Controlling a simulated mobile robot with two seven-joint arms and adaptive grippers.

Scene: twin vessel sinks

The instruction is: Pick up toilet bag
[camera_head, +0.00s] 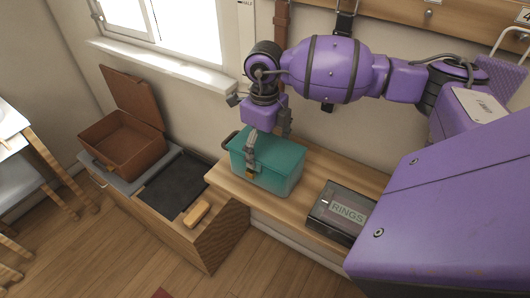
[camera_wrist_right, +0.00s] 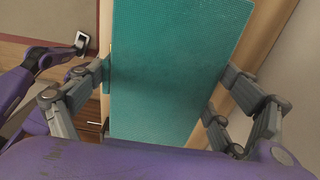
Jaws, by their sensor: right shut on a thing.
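The toilet bag, a teal box-like case (camera_head: 282,178) with a small yellowish clasp in front, is at the left part of the wooden bench. It appears to rest on the bench; I cannot tell if there is a gap under it. My right gripper (camera_head: 267,152) comes down from above, shut on the bag, one finger on its front side and the other behind it. In the right wrist view, the teal top (camera_wrist_right: 180,65) fills the space between the two fingers (camera_wrist_right: 158,98). My left gripper is not in view.
A dark box labelled RINGS (camera_head: 340,211) sits right of the bag on the wooden bench (camera_head: 233,188). To the left, a lower unit holds an open brown case (camera_head: 122,143), a dark mat (camera_head: 174,184) and a tan block (camera_head: 196,214). Straps hang on the wall behind.

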